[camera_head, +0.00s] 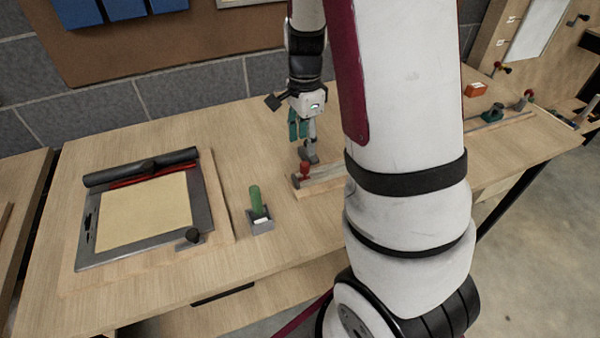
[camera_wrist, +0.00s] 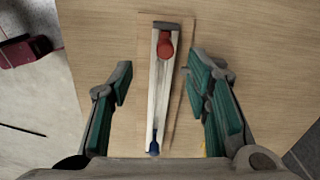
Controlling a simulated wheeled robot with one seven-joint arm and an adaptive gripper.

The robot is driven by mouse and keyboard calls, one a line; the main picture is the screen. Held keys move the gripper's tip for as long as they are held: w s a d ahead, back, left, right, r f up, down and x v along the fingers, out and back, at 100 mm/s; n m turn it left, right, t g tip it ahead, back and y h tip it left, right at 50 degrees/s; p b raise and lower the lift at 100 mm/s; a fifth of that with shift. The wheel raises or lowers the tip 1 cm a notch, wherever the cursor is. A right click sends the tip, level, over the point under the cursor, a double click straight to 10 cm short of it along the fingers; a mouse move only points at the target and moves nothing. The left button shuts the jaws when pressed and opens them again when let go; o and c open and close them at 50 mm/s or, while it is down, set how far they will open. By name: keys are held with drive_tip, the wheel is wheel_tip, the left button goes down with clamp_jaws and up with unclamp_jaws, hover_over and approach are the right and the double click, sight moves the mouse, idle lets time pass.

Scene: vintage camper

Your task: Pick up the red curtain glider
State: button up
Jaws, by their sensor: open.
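The red curtain glider (camera_head: 304,170) stands at the near left end of a pale rail on a wooden board (camera_head: 313,188). In the wrist view the red glider (camera_wrist: 165,46) shows as a round red top on the rail (camera_wrist: 160,87), near a dark end piece. A blue piece (camera_wrist: 153,146) sits at the rail's other end. My gripper (camera_head: 303,140) is above the rail, pointing down. In the wrist view my gripper (camera_wrist: 160,80) is open and empty, with its teal-padded fingers on either side of the rail. The glider lies beyond the fingertips in that view, not between them.
A green-handled tool (camera_head: 257,205) stands left of the rail. A framed screen (camera_head: 84,249) with a black roller lies further left. An orange box (camera_head: 475,89) and small clamps are at the back right. My arm hides part of the rail and table.

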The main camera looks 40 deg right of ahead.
sight(305, 163)
wheel_tip(305, 163, down, 5)
drive_tip(key=shift+d+f, duration=0.1)
drive_tip(key=shift+w+d+f, duration=0.15)
drive_tip(key=shift+d+f, duration=0.05)
drive_tip(key=shift+f, duration=1)
drive_tip(key=shift+w+d+f, duration=0.15)
drive_tip(key=shift+f, duration=1.05)
clamp_jaws()
